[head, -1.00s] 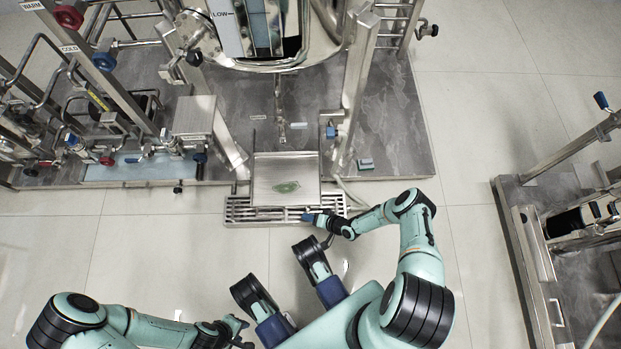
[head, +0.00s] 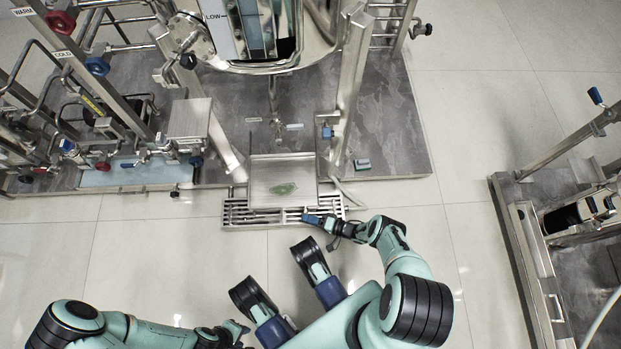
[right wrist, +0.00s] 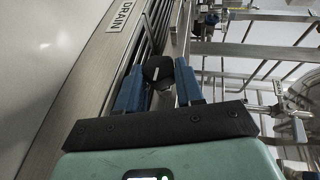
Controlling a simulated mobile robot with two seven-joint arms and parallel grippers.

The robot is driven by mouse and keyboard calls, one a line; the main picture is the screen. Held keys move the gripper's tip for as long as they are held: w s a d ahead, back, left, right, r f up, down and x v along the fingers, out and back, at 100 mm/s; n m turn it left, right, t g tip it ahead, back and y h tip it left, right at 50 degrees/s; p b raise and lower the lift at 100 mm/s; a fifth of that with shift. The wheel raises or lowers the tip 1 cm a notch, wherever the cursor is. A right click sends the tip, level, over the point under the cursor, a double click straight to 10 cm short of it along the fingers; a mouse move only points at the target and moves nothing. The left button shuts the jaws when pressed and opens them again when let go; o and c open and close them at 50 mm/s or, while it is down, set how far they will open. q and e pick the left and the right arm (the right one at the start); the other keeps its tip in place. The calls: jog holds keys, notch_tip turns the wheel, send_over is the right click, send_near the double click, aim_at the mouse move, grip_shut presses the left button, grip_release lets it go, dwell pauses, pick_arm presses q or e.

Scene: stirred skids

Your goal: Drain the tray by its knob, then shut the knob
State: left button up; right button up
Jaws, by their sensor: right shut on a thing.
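The metal tray (head: 262,168) stands at the front of the skid, with a green patch of liquid (head: 283,189) on its floor. My right gripper (head: 312,218) is at the tray's front right, over the drain grate. In the right wrist view its blue fingers (right wrist: 160,88) are shut on the black knob (right wrist: 158,68), which has a white line on its face. The knob is hidden in the head view. My left gripper (head: 238,332) is low in the head view, away from the tray; its jaws are too small to read.
The slotted drain grate (head: 240,213) lies on the floor under the tray's front; a DRAIN label (right wrist: 128,14) shows beside it in the right wrist view. A steel vessel (head: 270,60) stands behind. Another skid (head: 530,240) is at the right. Open tiled floor lies between.

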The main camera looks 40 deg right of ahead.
dwell(0.6)
jog(key=o, duration=1)
jog(key=shift+o, duration=0.2)
jog(key=shift+d+r, duration=0.1)
